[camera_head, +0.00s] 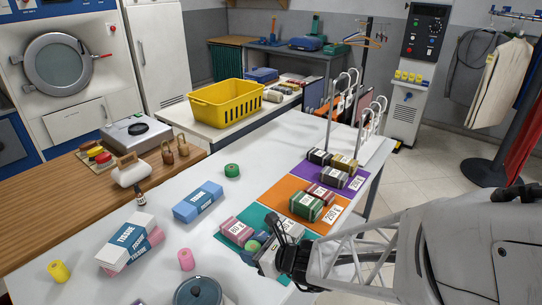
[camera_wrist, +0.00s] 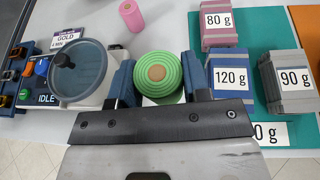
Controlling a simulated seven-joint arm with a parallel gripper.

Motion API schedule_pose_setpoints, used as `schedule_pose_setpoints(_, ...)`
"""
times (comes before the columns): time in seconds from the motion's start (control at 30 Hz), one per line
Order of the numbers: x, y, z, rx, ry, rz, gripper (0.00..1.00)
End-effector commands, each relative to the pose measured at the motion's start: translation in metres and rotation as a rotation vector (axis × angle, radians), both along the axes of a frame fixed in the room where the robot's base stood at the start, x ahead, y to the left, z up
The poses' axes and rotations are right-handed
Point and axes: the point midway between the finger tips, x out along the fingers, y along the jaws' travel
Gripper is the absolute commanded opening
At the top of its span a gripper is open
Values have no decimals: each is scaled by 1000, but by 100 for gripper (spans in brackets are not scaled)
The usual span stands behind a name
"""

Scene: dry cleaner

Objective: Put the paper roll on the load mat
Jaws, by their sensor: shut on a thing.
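My gripper (camera_wrist: 158,82) is shut on a green ringed roll with a brown core (camera_wrist: 157,73), which I take as the paper roll. In the wrist view the roll sits between both fingers, left of the teal mat (camera_wrist: 240,27). In the head view my gripper (camera_head: 274,246) is at the near edge of the teal mat (camera_head: 275,213), and I see only a little of a green round thing there. An orange mat (camera_head: 272,197) and a purple mat (camera_head: 302,167) lie beyond. I cannot read which mat is the load mat. The roll's height is unclear.
Packs marked 80 g (camera_wrist: 220,28), 120 g (camera_wrist: 231,77) and 90 g (camera_wrist: 288,85) crowd the teal mat. A round dark lid (camera_wrist: 78,73) and a pink roll (camera_wrist: 131,15) are to the left.

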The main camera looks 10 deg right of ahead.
Motion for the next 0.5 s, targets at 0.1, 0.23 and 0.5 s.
schedule_pose_setpoints(0.1,22,-3,6,1,0,3,20)
schedule_pose_setpoints(0.23,45,-6,12,2,-3,6,20)
schedule_pose_setpoints(0.5,92,-16,23,5,-5,14,20)
